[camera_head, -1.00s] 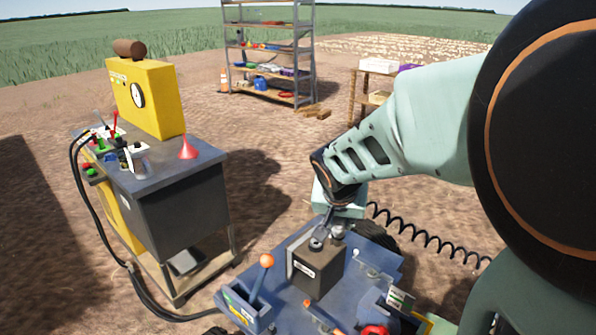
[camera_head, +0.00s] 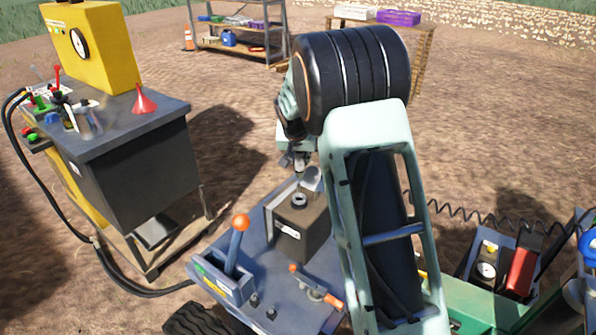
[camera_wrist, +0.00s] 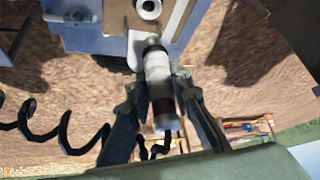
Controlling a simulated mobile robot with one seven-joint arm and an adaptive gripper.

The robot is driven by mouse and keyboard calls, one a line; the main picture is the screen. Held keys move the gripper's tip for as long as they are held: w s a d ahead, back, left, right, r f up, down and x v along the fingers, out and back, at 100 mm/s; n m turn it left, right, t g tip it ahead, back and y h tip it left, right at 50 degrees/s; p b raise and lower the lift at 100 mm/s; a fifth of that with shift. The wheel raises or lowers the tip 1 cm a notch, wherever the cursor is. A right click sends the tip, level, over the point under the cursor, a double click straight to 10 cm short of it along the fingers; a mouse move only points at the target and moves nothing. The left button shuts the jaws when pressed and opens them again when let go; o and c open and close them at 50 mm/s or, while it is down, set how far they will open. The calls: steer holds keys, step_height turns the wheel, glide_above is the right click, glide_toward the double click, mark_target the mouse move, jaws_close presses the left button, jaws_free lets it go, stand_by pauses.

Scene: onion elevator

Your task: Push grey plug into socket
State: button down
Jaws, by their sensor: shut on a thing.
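The grey plug (camera_wrist: 158,75) is a cylinder with pale and dark bands. My gripper (camera_wrist: 157,92) is shut on it, one finger on each side. In the head view my gripper (camera_head: 299,160) is above the brown box, partly hidden by my arm. A round grey socket (camera_head: 299,201) with a dark hole is on top of the brown box (camera_head: 300,238). In the wrist view the socket (camera_wrist: 148,8) is a pale ring at the top edge, beyond the plug's far end. The plug appears apart from the socket.
The box sits on a blue platform (camera_head: 262,285) with an orange-knobbed lever (camera_head: 237,245) and an orange-handled clamp (camera_head: 316,287). A black coiled cable (camera_wrist: 40,125) hangs beside my gripper. A dark workbench (camera_head: 140,165) stands left; shelves (camera_head: 240,40) stand behind.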

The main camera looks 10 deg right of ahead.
mark_target(299, 177)
steer(key=x, duration=0.3)
steer(key=shift+a+f+b, duration=0.1)
steer(key=shift+b, duration=0.25)
steer(key=shift+f+b, duration=1.05)
steer(key=shift+f, duration=1.1)
steer(key=shift+f+b, duration=0.15)
steer(key=shift+b, duration=0.4)
steer(key=shift+s+f, duration=0.1)
steer(key=shift+f, duration=0.15)
steer(key=shift+f+b, duration=0.3)
steer(key=shift+b, duration=0.15)
steer(key=shift+f+b, duration=1.85)
steer(key=shift+f, duration=0.15)
steer(key=c, duration=1.3)
jaws_free()
steer(key=shift+o, duration=0.2)
steer(key=shift+r, duration=0.1)
